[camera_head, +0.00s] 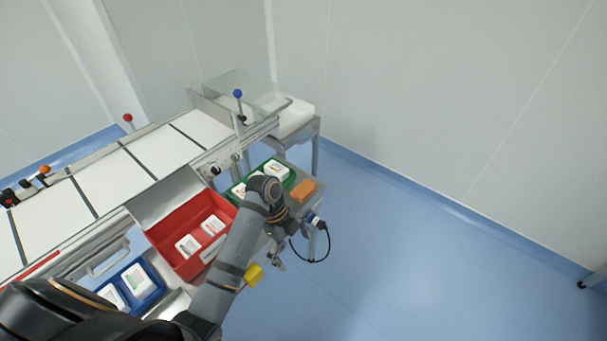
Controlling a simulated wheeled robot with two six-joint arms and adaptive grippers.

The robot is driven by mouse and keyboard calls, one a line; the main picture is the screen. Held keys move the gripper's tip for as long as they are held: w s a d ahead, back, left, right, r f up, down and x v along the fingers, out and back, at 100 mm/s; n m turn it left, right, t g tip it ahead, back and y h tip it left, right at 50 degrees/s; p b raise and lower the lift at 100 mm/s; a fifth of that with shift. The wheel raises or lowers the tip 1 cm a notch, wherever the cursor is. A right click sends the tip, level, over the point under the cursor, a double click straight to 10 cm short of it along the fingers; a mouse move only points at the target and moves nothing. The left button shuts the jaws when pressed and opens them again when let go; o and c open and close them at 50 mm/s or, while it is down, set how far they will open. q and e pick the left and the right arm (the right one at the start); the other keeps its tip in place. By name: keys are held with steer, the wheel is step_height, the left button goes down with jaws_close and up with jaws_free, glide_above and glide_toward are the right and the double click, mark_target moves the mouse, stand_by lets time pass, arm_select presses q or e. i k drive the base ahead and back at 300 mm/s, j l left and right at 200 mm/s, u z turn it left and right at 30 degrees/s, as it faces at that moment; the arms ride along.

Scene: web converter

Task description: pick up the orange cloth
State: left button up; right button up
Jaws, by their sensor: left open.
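The orange cloth (303,190) is a small folded block lying on the right end of a grey side table, beside a green tray (290,180). My left arm reaches in from the lower left, and its wrist bends over the green tray, just left of the cloth. My left gripper (277,260) is small and partly hidden below the wrist, at the table's front edge. It is open, and no cloth shows in it. It is apart from the cloth, nearer to me. My right gripper is not in view.
A red bin (184,238) and a blue tray (131,288) hold white packets, left of my arm. A conveyor (150,155) with coloured knobs runs behind them. A yellow piece (253,275) shows beside my forearm. Blue floor to the right is clear.

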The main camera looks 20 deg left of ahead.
mark_target(306, 188)
steer(key=i+j, duration=0.3)
steer(key=i, duration=0.2)
steer(key=i+j, duration=0.3)
steer(key=i, duration=0.25)
